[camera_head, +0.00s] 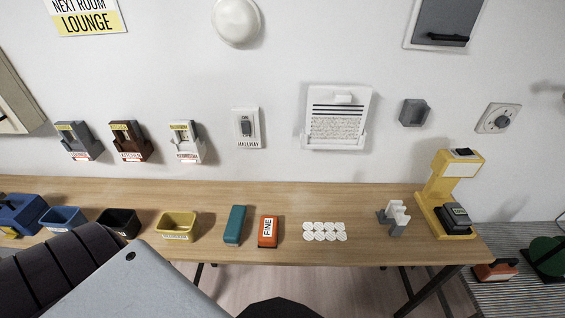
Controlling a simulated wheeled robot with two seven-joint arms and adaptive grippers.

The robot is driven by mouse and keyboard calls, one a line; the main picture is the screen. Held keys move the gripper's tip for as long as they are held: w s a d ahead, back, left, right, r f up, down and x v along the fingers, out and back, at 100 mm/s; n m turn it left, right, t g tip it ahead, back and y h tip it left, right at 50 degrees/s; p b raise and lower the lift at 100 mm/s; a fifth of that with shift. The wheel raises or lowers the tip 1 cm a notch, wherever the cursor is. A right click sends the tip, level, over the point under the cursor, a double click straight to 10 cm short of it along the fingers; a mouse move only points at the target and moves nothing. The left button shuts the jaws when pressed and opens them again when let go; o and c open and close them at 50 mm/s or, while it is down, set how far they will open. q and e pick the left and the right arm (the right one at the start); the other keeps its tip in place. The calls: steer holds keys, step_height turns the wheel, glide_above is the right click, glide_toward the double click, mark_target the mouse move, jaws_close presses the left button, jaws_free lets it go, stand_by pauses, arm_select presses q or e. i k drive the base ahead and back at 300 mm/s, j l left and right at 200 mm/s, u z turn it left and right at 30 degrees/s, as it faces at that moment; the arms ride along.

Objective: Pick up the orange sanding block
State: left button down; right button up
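The orange sanding block (268,240) lies on the wooden table near its front edge, with a white label reading "FINE" on top. A teal block (235,225) lies close to its left, with a small gap between them. Part of my own arm covers the lower left of the view. Neither gripper shows, and nothing touches the orange block.
White round discs (325,232) lie right of the block, and a yellow bin (178,226) stands to the left. Further left are a black bin (120,221) and a blue bin (62,218). A yellow stand (438,185) is at the table's right end. Wall fixtures hang behind.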

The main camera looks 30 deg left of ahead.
mark_target(268, 227)
steer(key=u, duration=1.2)
